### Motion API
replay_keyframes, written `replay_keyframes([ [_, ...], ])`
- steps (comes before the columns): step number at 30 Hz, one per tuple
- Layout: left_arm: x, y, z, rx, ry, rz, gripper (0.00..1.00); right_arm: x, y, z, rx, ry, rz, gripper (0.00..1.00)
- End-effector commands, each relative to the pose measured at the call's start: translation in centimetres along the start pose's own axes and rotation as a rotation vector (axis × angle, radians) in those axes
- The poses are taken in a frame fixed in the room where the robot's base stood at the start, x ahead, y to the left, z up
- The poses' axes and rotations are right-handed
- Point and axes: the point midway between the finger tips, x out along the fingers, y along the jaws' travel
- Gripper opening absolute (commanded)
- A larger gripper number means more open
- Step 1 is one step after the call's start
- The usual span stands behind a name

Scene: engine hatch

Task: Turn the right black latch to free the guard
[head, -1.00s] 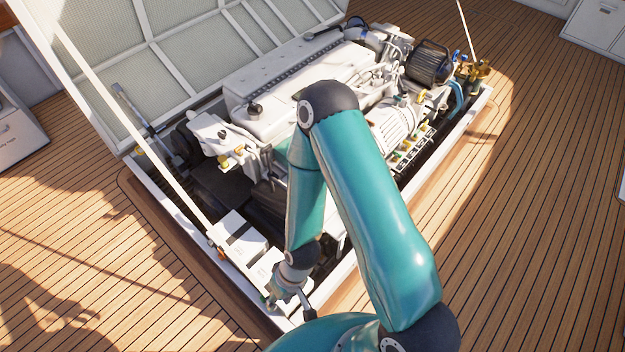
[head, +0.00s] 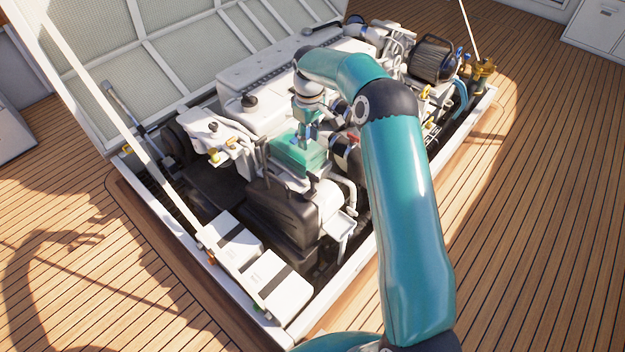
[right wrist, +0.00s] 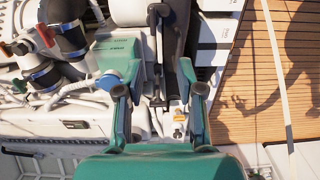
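My right gripper (head: 303,138) points down over the engine's middle, just above a teal engine part (head: 300,158). In the right wrist view the gripper (right wrist: 160,98) is open, with its two teal fingers apart and nothing held between them. A long black lever-like part (right wrist: 187,72) lies near the right-hand finger; it may be the latch, but I cannot tell for sure. A black box-like cover (head: 283,208), possibly the guard, sits in front of the teal part. The latches are too small to tell apart in the head view. My left gripper is not in view.
The engine lies in an open hatch with a white rim (head: 355,252). The raised lid (head: 150,50) stands behind, with a pale strut (head: 130,120). White boxes (head: 235,247) with dark straps stand at the front left. Red-handled fittings (right wrist: 46,38) show beside the gripper. The wooden deck (head: 540,200) is clear.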

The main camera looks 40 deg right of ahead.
Motion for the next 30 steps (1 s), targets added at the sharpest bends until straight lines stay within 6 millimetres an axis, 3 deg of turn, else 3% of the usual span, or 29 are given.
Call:
replay_keyframes([
  [4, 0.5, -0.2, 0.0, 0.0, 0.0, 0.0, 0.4, -0.5, 1.2, 0.5, 0.006, -0.012, 0.013, 0.38],
  [8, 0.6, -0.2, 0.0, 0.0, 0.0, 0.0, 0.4, 0.7, 1.2, 0.5, 0.005, -0.015, 0.013, 0.38],
  [24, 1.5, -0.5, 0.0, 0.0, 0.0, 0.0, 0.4, 11.7, 1.3, 0.7, 0.006, -0.015, 0.011, 0.38],
  [30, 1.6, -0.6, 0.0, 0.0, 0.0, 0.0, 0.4, 14.6, 1.3, 0.7, 0.006, -0.013, 0.012, 0.38],
])
